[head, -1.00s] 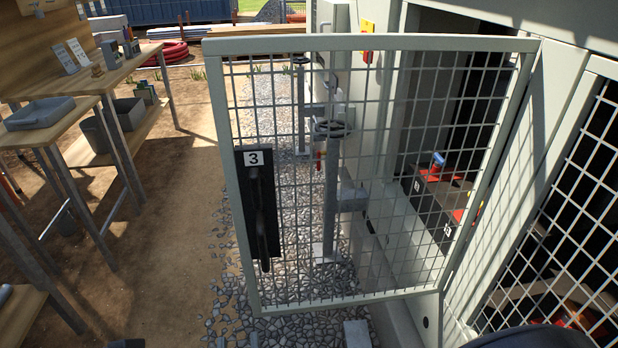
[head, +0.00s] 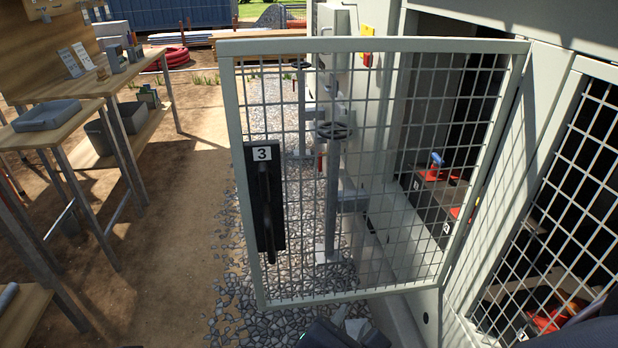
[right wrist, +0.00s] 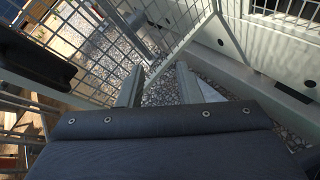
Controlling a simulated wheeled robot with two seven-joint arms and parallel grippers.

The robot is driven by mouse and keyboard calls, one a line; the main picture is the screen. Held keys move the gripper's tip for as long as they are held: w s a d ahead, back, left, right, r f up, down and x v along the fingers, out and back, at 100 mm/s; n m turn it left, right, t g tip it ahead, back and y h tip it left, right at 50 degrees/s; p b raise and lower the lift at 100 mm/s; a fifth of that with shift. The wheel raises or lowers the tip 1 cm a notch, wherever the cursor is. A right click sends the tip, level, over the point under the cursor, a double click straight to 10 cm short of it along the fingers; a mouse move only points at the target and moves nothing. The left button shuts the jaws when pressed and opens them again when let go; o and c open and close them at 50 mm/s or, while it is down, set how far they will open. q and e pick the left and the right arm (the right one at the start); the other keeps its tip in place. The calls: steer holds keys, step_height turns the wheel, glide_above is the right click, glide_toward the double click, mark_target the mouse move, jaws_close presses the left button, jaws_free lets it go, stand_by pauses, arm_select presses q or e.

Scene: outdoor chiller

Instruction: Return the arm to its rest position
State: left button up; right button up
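My right gripper (head: 350,326) shows at the bottom edge of the head view, below the open mesh door (head: 350,299). The handle also shows at the upper left of the right wrist view (right wrist: 35,58). My left gripper is in neither view.
A second mesh panel (head: 555,200) stands at the right. Behind the open door are a valve wheel (head: 333,131) and an enclosure with red and blue parts (head: 437,168). A workbench (head: 75,115) with a grey tray (head: 47,115) stands left. The dirt between is free.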

steer(key=s+d+f+m+g+y, duration=0.25)
steer(key=s+d+m+g, duration=0.2)
steer(key=d+m, duration=0.35)
steer(key=s+d+f+m+g+y, duration=0.25)
steer(key=d+m+g, duration=0.3)
steer(key=m, duration=0.55)
arm_select(q)
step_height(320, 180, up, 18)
steer(key=p, duration=1.8)
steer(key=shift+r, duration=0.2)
arm_select(e)
step_height(320, 180, up, 22)
steer(key=m+t+y, duration=0.3)
steer(key=m, duration=0.6)
steer(key=shift+s+d+f+m+t+y, duration=0.15)
steer(key=shift+s+d+m+t+y, duration=0.15)
steer(key=shift+s+t, duration=0.1)
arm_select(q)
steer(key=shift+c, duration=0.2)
